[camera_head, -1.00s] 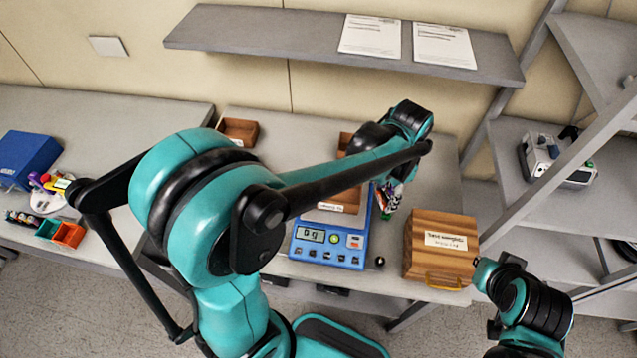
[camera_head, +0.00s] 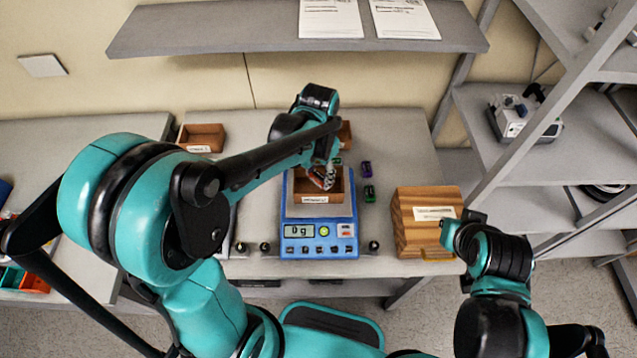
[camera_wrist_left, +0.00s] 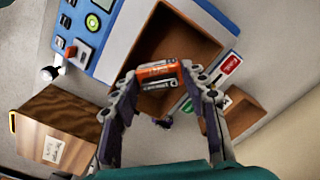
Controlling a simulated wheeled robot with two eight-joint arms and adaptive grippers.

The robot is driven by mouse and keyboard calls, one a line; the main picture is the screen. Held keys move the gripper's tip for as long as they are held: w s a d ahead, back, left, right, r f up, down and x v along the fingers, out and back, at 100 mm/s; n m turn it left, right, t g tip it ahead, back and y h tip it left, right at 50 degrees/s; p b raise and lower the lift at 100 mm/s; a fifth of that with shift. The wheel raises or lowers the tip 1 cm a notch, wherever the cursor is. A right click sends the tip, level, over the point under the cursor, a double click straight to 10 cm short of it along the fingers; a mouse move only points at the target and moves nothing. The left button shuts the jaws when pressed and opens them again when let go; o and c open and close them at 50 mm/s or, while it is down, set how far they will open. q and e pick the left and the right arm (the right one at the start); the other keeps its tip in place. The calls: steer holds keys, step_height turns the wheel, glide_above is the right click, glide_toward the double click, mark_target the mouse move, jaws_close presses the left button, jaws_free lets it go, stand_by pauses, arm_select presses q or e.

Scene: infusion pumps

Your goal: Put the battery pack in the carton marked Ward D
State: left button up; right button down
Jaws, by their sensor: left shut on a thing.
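My left gripper (camera_head: 324,178) is shut on the battery pack, an orange and dark block (camera_wrist_left: 157,76) held between the fingertips in the left wrist view. It is over an open brown carton (camera_head: 322,199) that sits on the blue scale (camera_head: 318,240). In the left wrist view the pack covers part of that carton (camera_wrist_left: 185,42); I cannot tell how high above its floor it is. The carton's front label is too small to read. My right gripper (camera_head: 470,217) is beside the wooden box, its fingers unclear.
Another carton (camera_head: 203,138) stands at the back left, and one (camera_head: 345,134) is partly hidden behind my left arm. A wooden box (camera_head: 427,215) stands at the right. The scale reads 0 g.

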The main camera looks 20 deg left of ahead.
mark_target(319, 183)
arm_select(q)
step_height(319, 183, down, 4)
steer(key=shift+f+b, duration=0.1)
steer(key=shift+b, duration=0.6)
steer(key=o, duration=0.9)
steer(key=shift+o, duration=0.2)
